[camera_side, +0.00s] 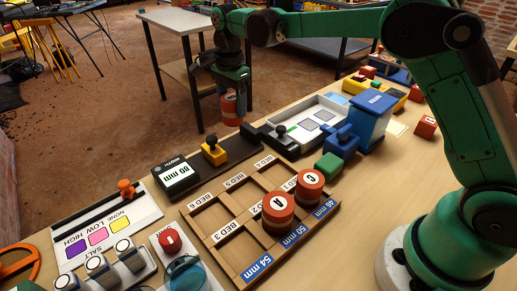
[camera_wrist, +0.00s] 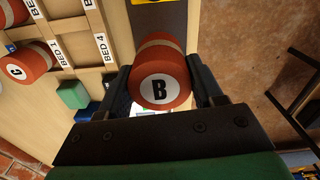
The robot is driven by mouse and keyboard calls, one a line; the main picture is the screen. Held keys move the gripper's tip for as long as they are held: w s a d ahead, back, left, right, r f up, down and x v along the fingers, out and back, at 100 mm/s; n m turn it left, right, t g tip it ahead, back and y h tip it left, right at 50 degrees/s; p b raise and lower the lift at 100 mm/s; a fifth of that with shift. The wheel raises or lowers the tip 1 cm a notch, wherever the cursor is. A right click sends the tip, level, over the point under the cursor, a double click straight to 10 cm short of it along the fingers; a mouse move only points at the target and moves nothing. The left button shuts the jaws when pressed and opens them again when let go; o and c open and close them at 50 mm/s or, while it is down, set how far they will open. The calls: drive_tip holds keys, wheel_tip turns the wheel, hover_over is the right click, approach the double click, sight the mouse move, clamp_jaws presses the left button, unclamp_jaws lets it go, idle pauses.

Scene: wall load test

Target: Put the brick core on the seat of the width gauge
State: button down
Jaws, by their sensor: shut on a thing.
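My gripper (camera_side: 232,88) is shut on brick core B (camera_side: 233,110), a red-orange cylinder with a paler band. The wrist view shows the core (camera_wrist: 160,80) between both dark fingers, its white B label facing the camera. In the side view the core appears near the far end of the width gauge (camera_side: 228,160); I cannot tell the exact gap. The gauge is a long dark base with a display reading 60 mm (camera_side: 180,176), a yellow block with a black knob (camera_side: 214,150) and a black block (camera_side: 250,132). The core may hide part of the seat.
Cores A (camera_side: 278,207) and C (camera_side: 311,184) stand in the wooden bed rack (camera_side: 225,238). A white tray (camera_side: 312,128), a blue machine (camera_side: 370,115) and a green block (camera_side: 328,167) are to the right.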

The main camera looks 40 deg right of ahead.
wheel_tip(320, 180, down, 7)
drive_tip(key=shift+f, duration=0.1)
idle(0.4)
drive_tip(key=shift+c, duration=0.7)
unclamp_jaws()
drive_tip(key=shift+f, duration=0.15)
